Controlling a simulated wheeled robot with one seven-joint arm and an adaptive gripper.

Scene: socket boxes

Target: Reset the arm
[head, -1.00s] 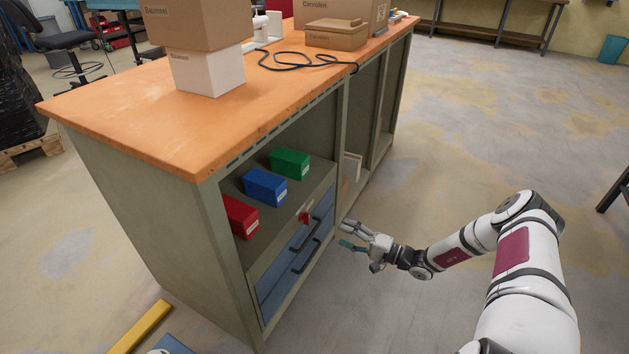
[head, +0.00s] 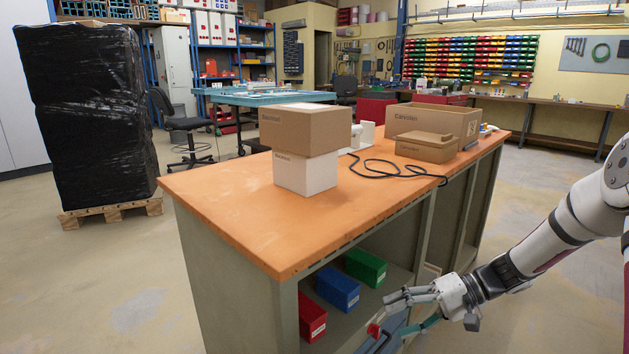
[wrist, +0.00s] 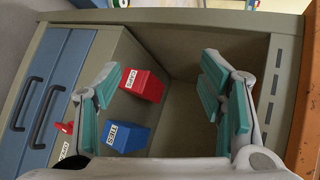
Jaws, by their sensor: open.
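My gripper (head: 398,314) is open and empty, its teal-padded fingers apart, in front of the bench's open shelf at the right in the head view. In the wrist view my gripper (wrist: 159,68) faces the shelf, with a red box (wrist: 143,84) and a blue box (wrist: 124,137) seen between or behind the fingers. Neither finger visibly holds anything. The head view also shows the red box (head: 312,318), the blue box (head: 338,288) and a green box (head: 366,265) in a row on the shelf.
Blue drawers (wrist: 48,95) with dark handles lie beside the shelf. The orange bench top (head: 235,215) carries a carton (head: 304,128) on a white box (head: 305,174), a black cable (head: 395,172) and more cartons (head: 427,148). Floor right of the bench is open.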

